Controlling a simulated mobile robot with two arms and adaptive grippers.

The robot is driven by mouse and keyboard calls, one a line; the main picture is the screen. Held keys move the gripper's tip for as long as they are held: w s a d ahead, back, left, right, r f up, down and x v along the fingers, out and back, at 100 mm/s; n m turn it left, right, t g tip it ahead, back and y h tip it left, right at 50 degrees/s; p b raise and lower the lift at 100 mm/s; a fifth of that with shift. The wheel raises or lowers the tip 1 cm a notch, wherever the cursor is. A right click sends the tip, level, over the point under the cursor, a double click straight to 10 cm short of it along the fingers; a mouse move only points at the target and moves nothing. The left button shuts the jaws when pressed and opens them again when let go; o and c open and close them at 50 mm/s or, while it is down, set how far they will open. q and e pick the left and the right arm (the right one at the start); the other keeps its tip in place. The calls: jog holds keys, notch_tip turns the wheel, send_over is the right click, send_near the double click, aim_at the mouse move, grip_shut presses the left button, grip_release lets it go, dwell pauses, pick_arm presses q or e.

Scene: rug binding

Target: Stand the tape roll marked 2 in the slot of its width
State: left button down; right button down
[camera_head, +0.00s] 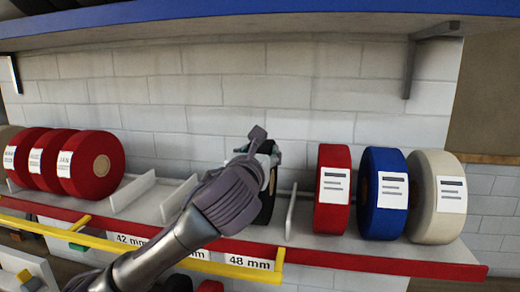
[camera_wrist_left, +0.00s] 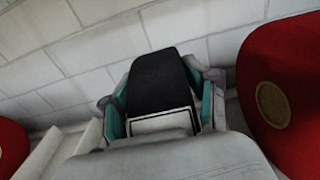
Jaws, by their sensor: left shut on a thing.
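My left gripper (camera_head: 266,150) is shut on a black tape roll (camera_head: 266,205), which stands upright over the shelf (camera_head: 340,247), left of a white divider (camera_head: 290,212). In the left wrist view, the black roll (camera_wrist_left: 160,80) sits between the teal finger pads, with a white label (camera_wrist_left: 163,123) whose print I cannot read. The arm hides much of the roll and the shelf to its left. The 48 mm tag (camera_head: 248,262) is on the front below the roll; the 42 mm tag (camera_head: 130,239) is further left. I cannot tell whether the roll touches the shelf.
Several red rolls (camera_head: 92,165) stand at the left. A red roll (camera_head: 332,190), a blue roll (camera_head: 384,193) and a cream roll (camera_head: 438,196) stand right of the divider. Other dividers (camera_head: 132,191) rise left of my arm. A yellow rail (camera_head: 100,244) runs along the front; a blue-edged shelf (camera_head: 250,8) is overhead.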

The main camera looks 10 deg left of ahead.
pick_arm(q)
jog(key=shift+s+r, duration=0.1)
jog(key=shift+s, duration=0.15)
jog(key=c, duration=0.8)
grip_release()
jog(key=shift+f, duration=0.2)
jog(key=o, duration=0.5)
pick_arm(e)
jog(key=shift+s, duration=0.9)
pick_arm(q)
jog(key=shift+r, duration=0.15)
pick_arm(e)
jog(key=shift+w, duration=0.15)
pick_arm(q)
jog(key=s+b, duration=0.4)
jog(key=s, duration=0.8)
jog(key=shift+d+b, duration=0.1)
jog(key=shift+b, duration=0.25)
pick_arm(e)
jog(key=f, duration=0.4)
jog(key=shift+w+d+f, duration=0.2)
jog(key=shift+f, duration=0.1)
